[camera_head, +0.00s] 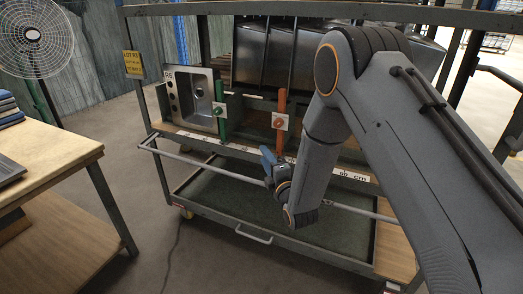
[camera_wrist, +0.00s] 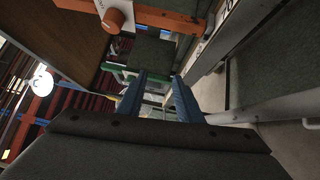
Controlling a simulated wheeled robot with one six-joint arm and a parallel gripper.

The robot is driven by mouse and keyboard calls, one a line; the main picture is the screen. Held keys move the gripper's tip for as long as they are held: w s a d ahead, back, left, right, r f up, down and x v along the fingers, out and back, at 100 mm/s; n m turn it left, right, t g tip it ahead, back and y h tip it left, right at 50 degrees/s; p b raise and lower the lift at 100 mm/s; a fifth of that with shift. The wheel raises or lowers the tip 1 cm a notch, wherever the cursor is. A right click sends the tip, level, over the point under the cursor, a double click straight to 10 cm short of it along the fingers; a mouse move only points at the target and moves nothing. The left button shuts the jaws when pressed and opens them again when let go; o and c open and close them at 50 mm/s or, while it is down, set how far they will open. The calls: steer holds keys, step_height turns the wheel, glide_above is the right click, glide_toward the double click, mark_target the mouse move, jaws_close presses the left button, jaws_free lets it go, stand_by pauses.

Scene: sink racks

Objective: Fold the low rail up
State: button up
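The low rail (camera_head: 190,159) is a thin grey bar running along the front of the sink cart, above its bottom tray. It stands out from the cart, roughly level. My gripper (camera_head: 267,158) is at the rail's middle, with its blue fingers pointing up and toward the cart. In the wrist view my gripper (camera_wrist: 157,86) has its two blue fingers apart.
A steel sink (camera_head: 190,97) leans in the rack beside a green clamp (camera_head: 220,112) and an orange clamp (camera_head: 281,121). The cart's bottom tray (camera_head: 225,192) looks empty. A wooden table (camera_head: 45,158) stands at the left, a fan (camera_head: 35,38) behind it.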

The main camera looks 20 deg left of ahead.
steer(key=shift+x, duration=2.45)
steer(key=shift+w+d, duration=0.1)
jaws_close()
steer(key=c, duration=0.7)
jaws_free()
steer(key=o, duration=0.7)
steer(key=v, duration=0.7)
steer(key=shift+s+d, duration=0.2)
steer(key=shift+s, duration=0.15)
